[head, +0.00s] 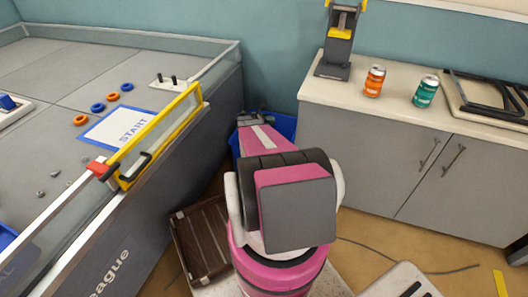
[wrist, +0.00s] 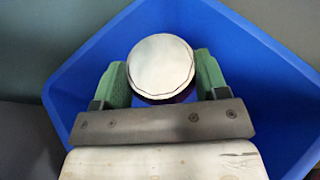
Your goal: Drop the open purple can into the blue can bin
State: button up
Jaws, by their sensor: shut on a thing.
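My gripper (wrist: 160,80) is shut on the purple can (wrist: 160,97), with a green finger on each side of it. In the wrist view the can shows its pale round end, with only a thin strip of purple side below it. The blue can bin (wrist: 240,50) fills most of the wrist view behind the can, and the can is over its opening. In the head view my arm hides most of the bin (head: 284,126), which stands on the floor between the grey field and the counter. The can is not clear in the head view.
An orange can (head: 375,81) and a teal can (head: 426,91) stand on the counter (head: 340,95) at right. The walled game field (head: 60,60) is at left. A brown case (head: 202,245) lies on the floor beside my base. A cable (head: 425,268) runs over the floor.

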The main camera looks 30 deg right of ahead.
jog(key=shift+f, duration=2.15)
jog(key=o, duration=1)
jog(key=shift+o, duration=0.2)
jog(key=v, duration=1)
jog(key=shift+a+r, duration=0.15)
jog(key=shift+a, duration=0.25)
